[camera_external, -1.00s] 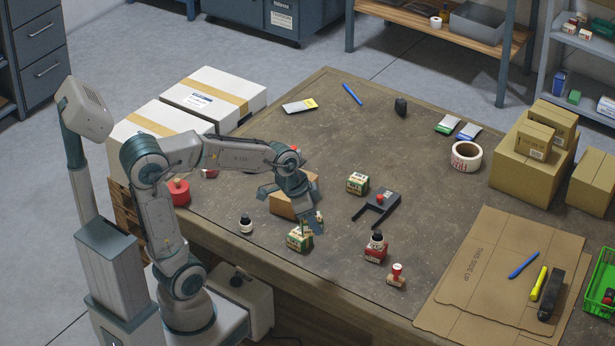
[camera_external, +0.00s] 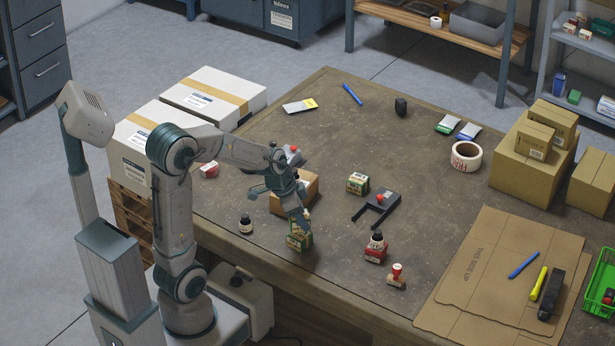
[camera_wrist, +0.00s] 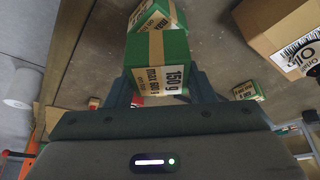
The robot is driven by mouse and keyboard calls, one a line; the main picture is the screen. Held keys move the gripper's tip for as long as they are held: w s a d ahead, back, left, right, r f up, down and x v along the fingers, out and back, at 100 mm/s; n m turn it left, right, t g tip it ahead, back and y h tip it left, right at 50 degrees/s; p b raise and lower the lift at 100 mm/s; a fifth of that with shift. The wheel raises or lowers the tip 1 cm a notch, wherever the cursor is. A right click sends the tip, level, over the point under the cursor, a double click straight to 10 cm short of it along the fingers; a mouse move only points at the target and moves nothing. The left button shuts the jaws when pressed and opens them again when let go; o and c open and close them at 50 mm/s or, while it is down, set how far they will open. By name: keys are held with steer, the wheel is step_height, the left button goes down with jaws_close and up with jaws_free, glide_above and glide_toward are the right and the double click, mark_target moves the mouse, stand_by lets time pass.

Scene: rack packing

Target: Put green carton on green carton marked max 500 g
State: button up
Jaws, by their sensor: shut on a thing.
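My gripper (camera_external: 303,222) points down near the table's front edge, shut on a green carton (camera_wrist: 145,50) with a tan band and a white label reading 150 g. In the external view that held carton (camera_external: 300,227) is partly covered by the fingers. It appears directly above another green carton (camera_external: 298,242) on the table; I cannot tell whether they touch. A green carton with a white label (camera_wrist: 158,14) shows beyond the held one in the wrist view. A further green carton (camera_external: 357,183) stands apart to the right, behind the gripper.
A brown box (camera_external: 296,194) stands just behind my gripper. A dark bottle (camera_external: 246,224) is to the left. A red-labelled bottle (camera_external: 375,247), a red stamp (camera_external: 396,275) and a black holder (camera_external: 377,205) are to the right. The table's middle back is mostly clear.

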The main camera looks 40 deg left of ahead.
steer(key=shift+f, duration=1.25)
steer(key=shift+f, duration=0.1)
steer(key=shift+f+b, duration=0.1)
steer(key=shift+b, duration=0.3)
steer(key=o, duration=1.1)
steer(key=shift+c, duration=0.2)
